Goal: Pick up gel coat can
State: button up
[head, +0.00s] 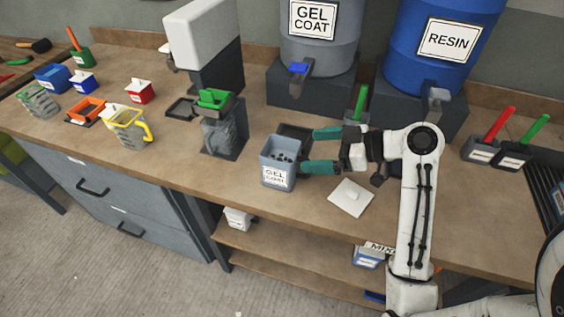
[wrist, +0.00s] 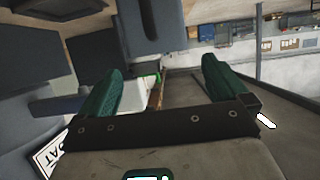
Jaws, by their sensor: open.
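The gel coat can (head: 279,163) is a small grey open-topped container with a white GEL COAT label, upright on the bench, with dark specks visible inside. My gripper (head: 309,150) is open, just right of the can, its teal fingers pointing left. The nearer fingertip appears close to the can's right side; the farther one is behind and right of its rim. I cannot tell whether they touch. In the wrist view both fingers of my gripper (wrist: 161,68) are spread apart with nothing held; the can cannot be made out with certainty there.
A grey GEL COAT drum (head: 320,45) and a blue RESIN drum (head: 440,50) stand behind on dark blocks. A dark mat (head: 294,132) lies behind the can.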

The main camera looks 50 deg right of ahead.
aim_at(290, 149)
jog(key=shift+p+x, duration=0.85)
jog(key=shift+x, duration=2.8)
jog(key=shift+d, duration=0.15)
jog(key=c, duration=1.6)
jog(key=shift+c, duration=0.6)
jog(key=shift+w+r, duration=0.1)
jog(key=shift+r, duration=0.05)
